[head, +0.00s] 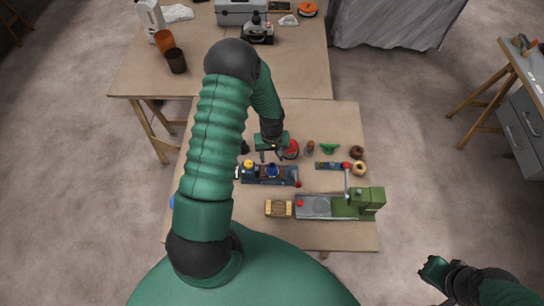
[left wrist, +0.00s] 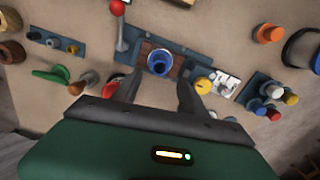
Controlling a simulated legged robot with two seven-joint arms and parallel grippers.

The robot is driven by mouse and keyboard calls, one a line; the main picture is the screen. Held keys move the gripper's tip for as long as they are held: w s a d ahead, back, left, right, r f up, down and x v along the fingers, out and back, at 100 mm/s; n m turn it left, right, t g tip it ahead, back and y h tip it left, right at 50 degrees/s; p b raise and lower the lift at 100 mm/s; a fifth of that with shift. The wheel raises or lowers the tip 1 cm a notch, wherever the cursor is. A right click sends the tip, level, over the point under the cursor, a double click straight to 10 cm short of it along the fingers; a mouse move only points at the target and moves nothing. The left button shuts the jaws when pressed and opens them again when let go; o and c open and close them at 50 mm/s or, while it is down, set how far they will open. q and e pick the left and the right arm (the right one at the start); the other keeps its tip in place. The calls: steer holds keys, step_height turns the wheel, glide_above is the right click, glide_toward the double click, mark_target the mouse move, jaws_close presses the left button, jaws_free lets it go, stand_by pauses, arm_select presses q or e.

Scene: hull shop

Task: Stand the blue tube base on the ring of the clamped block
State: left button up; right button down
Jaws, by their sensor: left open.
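The blue tube base (head: 272,171) stands on the brown block held in the blue-grey clamp (head: 284,183) at the middle of the table. In the left wrist view the tube (left wrist: 160,63) shows its open top, over the brown clamped block (left wrist: 145,50). The tube hides the ring, so I cannot tell how exactly it sits there. My left gripper (head: 271,157) is open just behind the tube in the head view. In the left wrist view its fingers (left wrist: 160,82) are apart, with nothing between their tips. My right gripper (head: 435,270) is off the table at lower right; its jaws are unclear.
A red lever knob (left wrist: 117,7) rises from the clamp. A yellow round part (left wrist: 203,85) lies close to one finger. A green machine (head: 368,200) and a wooden block (head: 278,208) stand nearer me. Small parts, including a green one (head: 329,149), line the far side.

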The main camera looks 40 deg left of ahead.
arm_select(q)
step_height(320, 180, up, 3)
steer(key=shift+r+p, duration=0.2)
steer(key=shift+p, duration=0.85)
